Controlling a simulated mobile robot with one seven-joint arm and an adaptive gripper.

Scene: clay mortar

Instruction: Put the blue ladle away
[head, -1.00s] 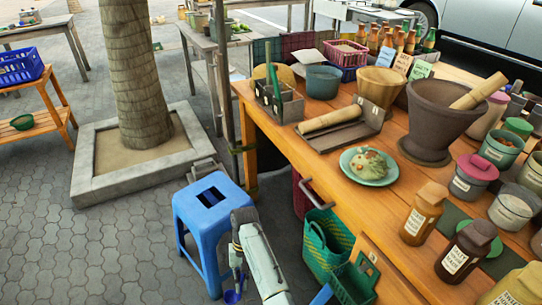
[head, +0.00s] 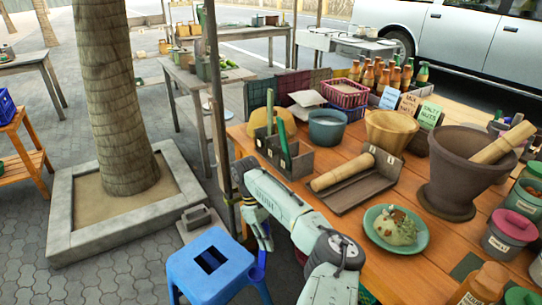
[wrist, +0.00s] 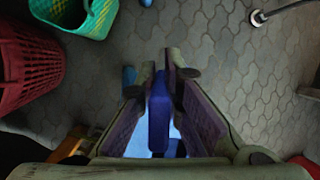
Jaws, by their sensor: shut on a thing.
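The blue ladle (head: 262,262) hangs from my gripper (head: 265,238) in the head view, beyond the left edge of the wooden table and just above and beside the blue stool. In the wrist view, my gripper (wrist: 160,85) is shut on a dark blue part of the ladle (wrist: 159,112), which stands between the two finger pads. The rest of the ladle is mostly hidden by the fingers. A grey divided holder (head: 284,158) with green handles upright in it stands on the table's left corner, beyond my gripper.
The blue stool (head: 208,268) stands close below my gripper. A wooden roller (head: 342,172), green plate (head: 412,240) and large mortar (head: 455,165) occupy the table. A post (head: 216,110) rises by the table corner. The wrist view shows a red basket (wrist: 28,65) and green basket (wrist: 97,18).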

